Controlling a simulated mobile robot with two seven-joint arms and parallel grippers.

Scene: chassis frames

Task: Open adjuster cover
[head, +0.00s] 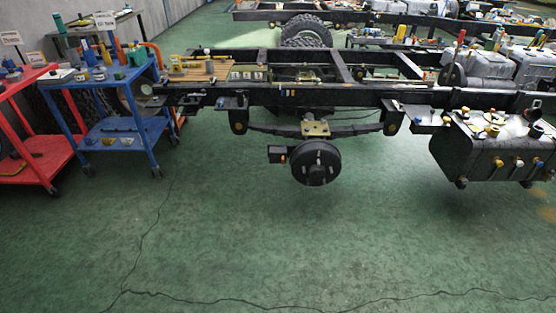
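A black chassis frame (300,98) spans the room ahead of me. Under it hangs a leaf spring (345,130) with a brass-coloured plate (316,128), and below that a dark round brake drum (317,163) faces me. A small black box (276,154) with an orange-red spot sticks out just left of the drum. I cannot make out an adjuster cover or whether it is open or shut; it is too small or hidden from here. Neither of my grippers shows in the head view.
A blue cart (115,130) and a red cart (40,165) with parts stand at left. More frames and a tyre (306,32) lie behind. The green floor (250,240) in front is clear, with cracks.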

